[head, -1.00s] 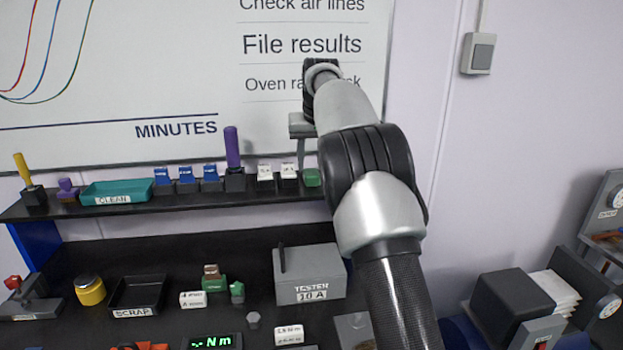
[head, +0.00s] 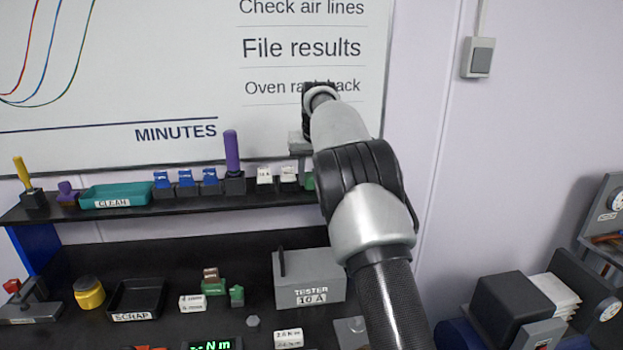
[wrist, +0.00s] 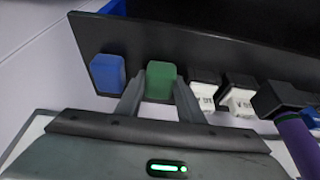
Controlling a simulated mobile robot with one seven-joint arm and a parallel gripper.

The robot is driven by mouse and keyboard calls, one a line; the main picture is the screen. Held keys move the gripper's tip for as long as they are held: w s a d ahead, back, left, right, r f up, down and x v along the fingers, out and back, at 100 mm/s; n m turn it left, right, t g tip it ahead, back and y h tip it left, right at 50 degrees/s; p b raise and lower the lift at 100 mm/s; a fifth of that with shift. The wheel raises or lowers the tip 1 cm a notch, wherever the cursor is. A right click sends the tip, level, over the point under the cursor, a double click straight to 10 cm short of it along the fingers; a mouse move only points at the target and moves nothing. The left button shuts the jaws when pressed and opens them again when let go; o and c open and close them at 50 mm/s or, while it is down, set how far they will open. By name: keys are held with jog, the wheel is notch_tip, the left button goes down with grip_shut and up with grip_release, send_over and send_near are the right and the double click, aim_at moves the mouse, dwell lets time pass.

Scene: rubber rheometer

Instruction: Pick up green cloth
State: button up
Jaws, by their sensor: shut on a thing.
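The green cloth (wrist: 161,78) is a small folded green block on the dark shelf. In the wrist view it sits between the two fingers of my gripper (wrist: 160,88), which are shut on it from both sides. In the head view only a sliver of the green cloth (head: 308,181) shows beside my arm. The gripper's grey body (head: 300,143) shows above it there, and its fingertips are hard to make out. I cannot tell whether the cloth is clear of the shelf.
A blue block (wrist: 108,73) stands on one side of the cloth. White labelled blocks (head: 265,175) and a purple-handled tool (head: 232,152) stand on the other. The shelf (head: 120,211) also holds a teal CLEAN tray (head: 115,190). The whiteboard (head: 200,95) is close behind.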

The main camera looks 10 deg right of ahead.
aim_at(312, 177)
jog(key=shift+s+r, duration=0.15)
jog(key=shift+r, duration=0.35)
notch_tip(312, 177, up, 6)
jog(key=p, duration=0.2)
jog(key=shift+r+p, duration=0.15)
jog(key=shift+p, duration=0.15)
jog(key=s+b, duration=0.9)
jog(key=s, duration=1)
jog(key=shift+s+b, duration=0.35)
jog(key=shift+f, duration=0.2)
